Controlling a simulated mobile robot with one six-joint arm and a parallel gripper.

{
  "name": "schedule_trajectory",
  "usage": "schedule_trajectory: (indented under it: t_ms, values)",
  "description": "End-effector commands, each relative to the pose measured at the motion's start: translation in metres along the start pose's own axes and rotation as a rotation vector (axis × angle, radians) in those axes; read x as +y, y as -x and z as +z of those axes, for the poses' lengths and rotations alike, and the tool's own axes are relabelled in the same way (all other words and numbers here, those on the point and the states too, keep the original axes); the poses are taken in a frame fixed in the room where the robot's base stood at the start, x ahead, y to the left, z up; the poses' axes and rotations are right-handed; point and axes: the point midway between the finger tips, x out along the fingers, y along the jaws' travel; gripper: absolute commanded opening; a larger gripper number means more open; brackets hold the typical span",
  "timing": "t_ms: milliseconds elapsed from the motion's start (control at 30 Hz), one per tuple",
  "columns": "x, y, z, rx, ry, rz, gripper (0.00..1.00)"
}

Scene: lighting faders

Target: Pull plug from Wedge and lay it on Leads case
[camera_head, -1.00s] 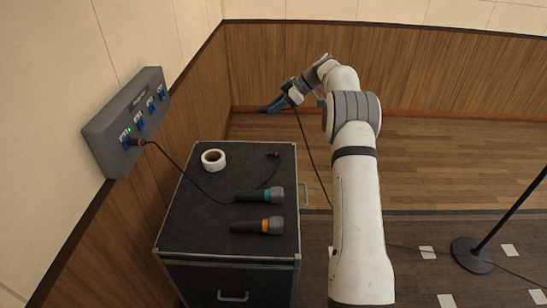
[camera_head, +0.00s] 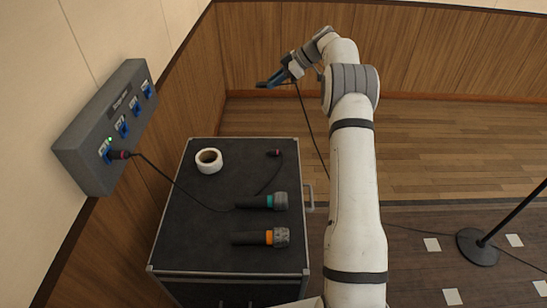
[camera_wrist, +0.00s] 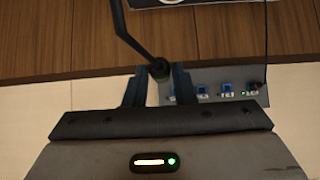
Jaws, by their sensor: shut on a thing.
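My gripper (camera_head: 266,83) is up in the air beyond the far end of the black-topped case (camera_head: 225,226), near the wood wall. In the wrist view my gripper (camera_wrist: 158,88) is shut on a dark plug (camera_wrist: 160,70) with a black cable (camera_wrist: 130,40) leading off it. In the head view this cable (camera_head: 305,112) hangs down behind my arm; the plug itself cannot be made out there. A grey wall box (camera_head: 92,152) has a row of blue sockets, with a red-ringed plug (camera_head: 119,155) in the nearest one. I cannot read which socket is Wedge.
On the case lie a white tape roll (camera_head: 209,160), a teal-ringed microphone (camera_head: 262,202), an orange-ringed microphone (camera_head: 262,237) and a loose red-ringed plug end (camera_head: 274,153). A cable crosses the case top to the wall box. A stand base (camera_head: 478,247) is on the floor at right.

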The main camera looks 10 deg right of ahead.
Motion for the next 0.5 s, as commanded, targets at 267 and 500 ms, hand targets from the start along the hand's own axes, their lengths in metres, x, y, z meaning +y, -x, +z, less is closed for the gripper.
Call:
schedule_trajectory:
  t_ms: [267,500]
  values:
    - [-0.008,-0.025,0.011,0.001,0.011,-0.015,0.0]
    - [-0.031,-0.071,0.063,0.003,0.014,-0.019,0.0]
